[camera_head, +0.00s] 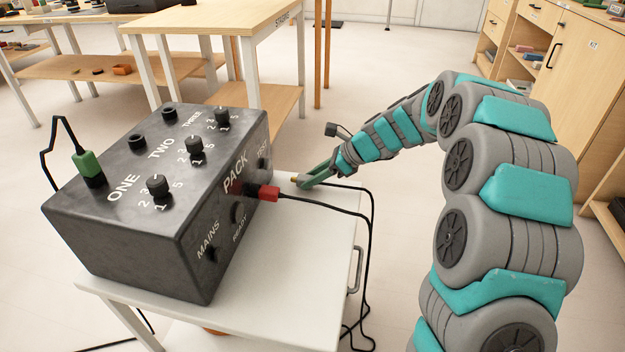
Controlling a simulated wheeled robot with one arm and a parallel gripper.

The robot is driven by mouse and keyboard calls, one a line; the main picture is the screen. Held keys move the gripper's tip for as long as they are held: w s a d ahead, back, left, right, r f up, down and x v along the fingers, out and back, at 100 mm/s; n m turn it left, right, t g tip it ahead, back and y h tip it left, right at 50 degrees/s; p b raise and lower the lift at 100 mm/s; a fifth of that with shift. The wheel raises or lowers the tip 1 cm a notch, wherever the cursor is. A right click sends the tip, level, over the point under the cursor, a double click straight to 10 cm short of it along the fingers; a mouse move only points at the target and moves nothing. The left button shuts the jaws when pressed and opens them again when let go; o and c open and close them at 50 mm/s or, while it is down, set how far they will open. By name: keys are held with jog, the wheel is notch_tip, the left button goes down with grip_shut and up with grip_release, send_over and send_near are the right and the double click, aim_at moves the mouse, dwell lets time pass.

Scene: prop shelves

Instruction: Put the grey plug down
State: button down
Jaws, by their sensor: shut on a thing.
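My gripper (312,176) is low over the right part of the white cart top, to the right of the black box. It is shut on the grey plug (305,184), which is small and partly hidden by the fingers. A brassy tip points left toward the box, and a black cable runs off to the right. I cannot tell whether the plug touches the cart top (305,225).
The black box (150,215) has knobs and sockets. A green plug (87,165) stands in its top and a red plug (264,192) in its front. Cables hang over the cart's right edge near a handle (354,270). A wooden table (230,30) stands behind.

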jog(key=shift+f, duration=0.4)
jog(key=shift+f, duration=0.1)
jog(key=c, duration=0.5)
grip_release()
jog(key=shift+c, duration=0.2)
